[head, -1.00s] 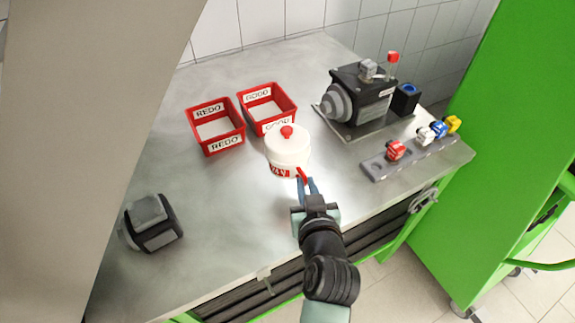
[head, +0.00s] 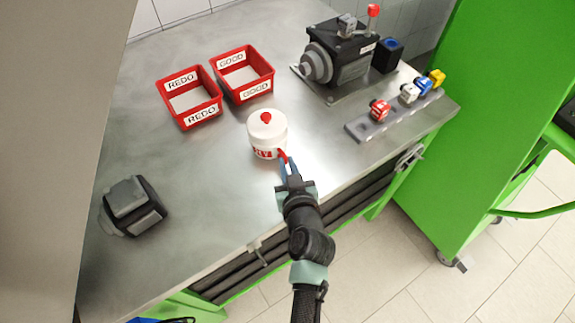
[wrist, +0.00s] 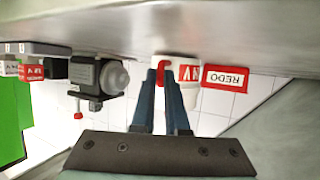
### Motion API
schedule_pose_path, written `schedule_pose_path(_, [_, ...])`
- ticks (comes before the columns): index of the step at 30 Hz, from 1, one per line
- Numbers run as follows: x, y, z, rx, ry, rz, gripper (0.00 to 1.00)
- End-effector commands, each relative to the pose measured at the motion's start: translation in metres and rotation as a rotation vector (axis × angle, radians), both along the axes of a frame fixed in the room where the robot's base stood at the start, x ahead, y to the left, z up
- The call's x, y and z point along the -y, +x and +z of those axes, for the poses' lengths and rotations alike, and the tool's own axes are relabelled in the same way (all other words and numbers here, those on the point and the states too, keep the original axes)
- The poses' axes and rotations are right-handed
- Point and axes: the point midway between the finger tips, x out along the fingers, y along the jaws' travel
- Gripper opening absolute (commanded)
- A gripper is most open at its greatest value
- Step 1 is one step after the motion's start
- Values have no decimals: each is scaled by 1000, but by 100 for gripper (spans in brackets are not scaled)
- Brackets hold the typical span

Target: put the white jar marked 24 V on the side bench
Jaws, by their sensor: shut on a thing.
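The white jar (head: 262,137) has a red knob on its lid, a red label band and a red handle. It is upright near the front edge of the grey bench, in front of the GOOD bin. The label is partly hidden in the head view; the wrist view shows part of it, upside down, on the jar (wrist: 187,72). My gripper (head: 286,164) is shut on the jar's red handle, with its fingers (wrist: 166,78) on either side of it. I cannot tell whether the jar's base touches the bench.
The metal bench (head: 215,180) also carries red REDO (head: 201,116) and GOOD (head: 256,88) bins, a pump (head: 340,65), a rack of coloured parts (head: 372,126) and a dark grey device (head: 135,207). A green cabinet (head: 450,170) stands at the right.

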Motion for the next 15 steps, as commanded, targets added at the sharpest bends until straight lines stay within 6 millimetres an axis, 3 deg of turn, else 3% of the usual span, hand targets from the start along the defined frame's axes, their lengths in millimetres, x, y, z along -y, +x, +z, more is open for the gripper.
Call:
schedule_pose_path(8, [1,2,-3,8,0,-2,0])
schedule_pose_path(9, [0,0,-7,-2,-2,-1,17])
schedule_pose_path(13, [0,0,-6,0,-1,-1,41])
schedule_pose_path(15, [0,0,-6,0,-1,-1,43])
